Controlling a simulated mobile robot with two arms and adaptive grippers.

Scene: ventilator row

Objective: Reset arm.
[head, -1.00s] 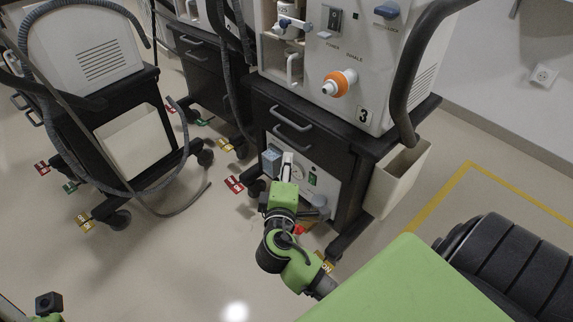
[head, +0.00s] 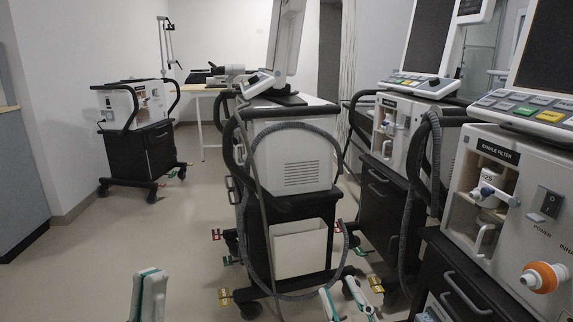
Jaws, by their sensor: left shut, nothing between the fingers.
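My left gripper (head: 150,272) points up at the bottom left of the head view, over the floor. Its white and teal fingers are together with nothing between them. My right gripper (head: 337,285) shows at the bottom middle, in front of the middle cart's wheels. Its two fingers are apart and I see nothing between them. The rest of both arms is below the picture. The ventilator with the orange-ringed port (head: 543,277) is at the right, cut by the frame edge. Neither gripper visibly holds anything.
A ventilator on a black cart (head: 295,235) with a hose and cream bin stands in the middle. Another ventilator (head: 398,130) stands behind at right. A further cart (head: 148,150) is at far left. Open floor (head: 100,240) lies at left. A table (head: 208,92) is at the back.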

